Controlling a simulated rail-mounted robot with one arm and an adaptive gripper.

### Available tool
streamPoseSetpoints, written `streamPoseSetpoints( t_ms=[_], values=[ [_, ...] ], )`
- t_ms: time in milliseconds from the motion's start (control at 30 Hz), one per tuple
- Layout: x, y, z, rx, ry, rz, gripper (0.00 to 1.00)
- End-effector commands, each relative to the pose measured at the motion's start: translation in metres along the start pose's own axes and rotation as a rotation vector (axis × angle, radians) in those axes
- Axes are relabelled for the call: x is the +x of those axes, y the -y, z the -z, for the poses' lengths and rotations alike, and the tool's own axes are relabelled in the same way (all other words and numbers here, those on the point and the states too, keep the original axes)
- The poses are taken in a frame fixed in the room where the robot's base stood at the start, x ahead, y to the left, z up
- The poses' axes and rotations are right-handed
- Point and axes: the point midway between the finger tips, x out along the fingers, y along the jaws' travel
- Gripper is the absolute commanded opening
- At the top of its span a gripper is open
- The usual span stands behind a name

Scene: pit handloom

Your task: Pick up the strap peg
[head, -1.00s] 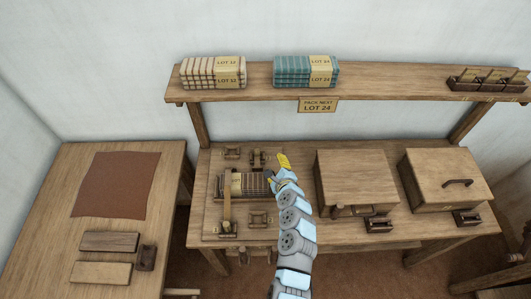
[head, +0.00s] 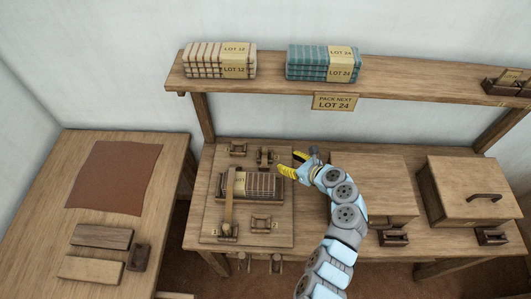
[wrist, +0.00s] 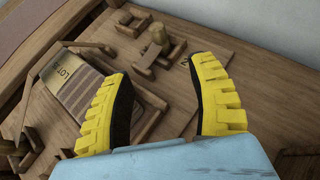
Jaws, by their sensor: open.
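My gripper (head: 294,165) is open and empty above the right edge of a wooden board on the bench. Its two yellow fingers (wrist: 165,72) stand apart in the wrist view. Beyond the fingertips is a small wooden fitting with an upright round peg (wrist: 157,38), likely the strap peg; it also shows in the head view (head: 264,156). The peg stands in its fitting, apart from the fingers. A striped bundle with a LOT label (head: 262,184) lies in a cradle on the board. A light strap or bar (head: 229,195) crosses its left end.
Other small wooden fittings (head: 237,149) (head: 261,224) sit on the board (head: 213,160). A large wooden box (head: 375,175) stands close right of my gripper, with a lidded box (head: 465,190) beyond. A shelf (head: 400,87) with cloth stacks runs above.

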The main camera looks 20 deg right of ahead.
Motion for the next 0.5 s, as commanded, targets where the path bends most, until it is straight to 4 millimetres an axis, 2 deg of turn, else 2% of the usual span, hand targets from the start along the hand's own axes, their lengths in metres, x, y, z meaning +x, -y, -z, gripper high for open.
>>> streamPoseSetpoints(
  t_ms=[100, 500],
  values=[
    [0.017, -0.002, 0.001, 0.001, -0.002, -0.006, 0.59],
    [0.06, -0.002, 0.002, 0.0, -0.002, -0.004, 0.59]
  ],
)
